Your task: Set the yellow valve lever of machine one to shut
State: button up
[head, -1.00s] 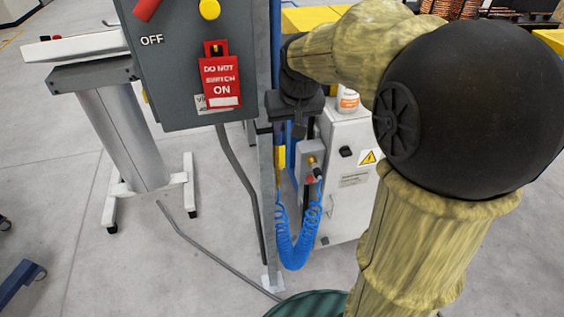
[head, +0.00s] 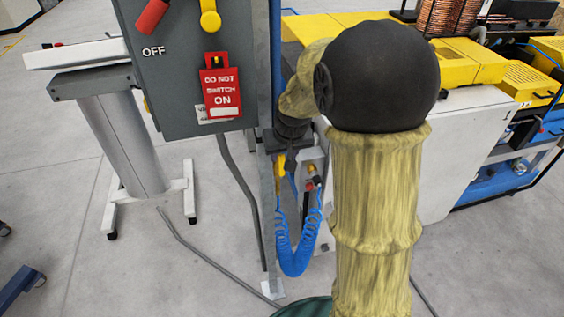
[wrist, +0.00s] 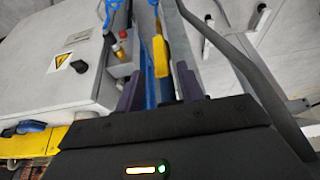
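The yellow valve lever (head: 279,166) is low on the blue pipe, below the grey switch box in the head view. In the wrist view the lever (wrist: 160,56) lies roughly along the blue pipe, just beyond and between my two dark purple fingers. My gripper (wrist: 158,86) is open, with a clear gap between the fingers and no visible contact with the lever. In the head view my gripper (head: 288,152) is over the upper part of the lever, and its fingertips are partly hidden.
A coiled blue hose (head: 295,255) hangs below the lever. A small grey fitting box with red and brass parts (wrist: 122,48) is left of the lever. A white cabinet (wrist: 60,70) stands beside it. The grey switch box (head: 190,65) carries a red tag (head: 221,88).

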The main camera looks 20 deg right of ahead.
aim_at(282, 162)
jog(key=x, duration=0.6)
jog(key=shift+w+f, duration=0.2)
jog(key=shift+f, duration=0.15)
grip_shut()
